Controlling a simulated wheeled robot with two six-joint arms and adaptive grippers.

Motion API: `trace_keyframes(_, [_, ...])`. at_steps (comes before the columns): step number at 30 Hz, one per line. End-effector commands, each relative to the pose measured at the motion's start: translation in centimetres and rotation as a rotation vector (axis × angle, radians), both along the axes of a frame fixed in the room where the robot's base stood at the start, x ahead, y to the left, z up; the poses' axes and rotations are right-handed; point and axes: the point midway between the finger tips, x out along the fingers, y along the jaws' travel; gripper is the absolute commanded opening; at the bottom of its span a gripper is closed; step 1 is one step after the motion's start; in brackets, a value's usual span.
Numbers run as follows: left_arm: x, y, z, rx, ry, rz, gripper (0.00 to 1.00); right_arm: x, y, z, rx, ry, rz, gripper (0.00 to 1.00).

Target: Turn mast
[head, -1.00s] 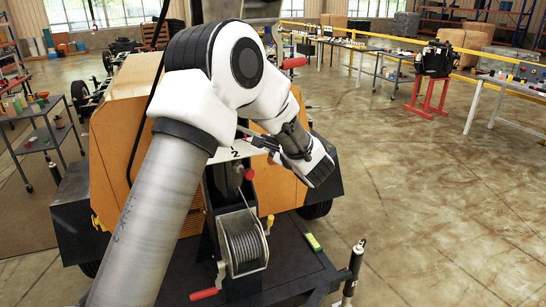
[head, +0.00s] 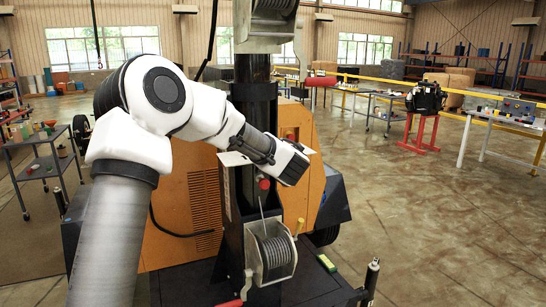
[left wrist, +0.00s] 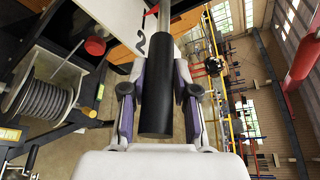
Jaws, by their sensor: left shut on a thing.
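The mast (head: 256,120) is a black upright column in the middle of the head view, on an orange-bodied trailer. A winch (head: 272,255) with wound cable sits low on it, and it also shows in the left wrist view (left wrist: 45,88). My left gripper (left wrist: 161,75) is shut around a black cylindrical handle (left wrist: 160,108) on a metal rod, beside a white plate (left wrist: 130,40) marked 2. In the head view my left arm reaches across to the mast, and its forearm hides most of the grip. My right gripper is in neither view.
The orange trailer body (head: 180,195) stands behind the mast. A red crank handle (head: 320,81) sticks out at upper right. A shelf cart (head: 45,165) stands at left. The floor (head: 430,220) at right is open, with workbenches and a yellow rail beyond.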

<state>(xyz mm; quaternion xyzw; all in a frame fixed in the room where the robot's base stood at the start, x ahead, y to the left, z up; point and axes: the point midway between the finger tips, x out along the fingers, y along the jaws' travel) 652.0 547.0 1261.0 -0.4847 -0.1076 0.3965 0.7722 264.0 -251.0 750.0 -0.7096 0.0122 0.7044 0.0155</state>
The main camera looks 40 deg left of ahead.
Motion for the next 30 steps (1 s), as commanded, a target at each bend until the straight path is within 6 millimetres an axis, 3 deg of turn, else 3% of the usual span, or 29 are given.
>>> trace_keyframes(5, [0.2,-0.1,0.9,0.01,-0.01,-0.007,0.0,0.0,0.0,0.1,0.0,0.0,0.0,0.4])
trace_keyframes(6, [0.2,-0.1,0.9,0.01,-0.011,-0.006,0.31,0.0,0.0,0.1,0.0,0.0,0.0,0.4])
trace_keyframes(8, [0.2,-0.1,0.9,0.01,-0.011,-0.005,0.52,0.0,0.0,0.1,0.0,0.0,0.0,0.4])
trace_keyframes(20, [-0.4,-0.6,0.8,0.007,-0.008,-0.004,0.53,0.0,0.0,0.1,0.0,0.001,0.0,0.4])
trace_keyframes(30, [-5.5,-6.4,2.6,0.012,-0.009,-0.007,0.53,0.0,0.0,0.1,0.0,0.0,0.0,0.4])
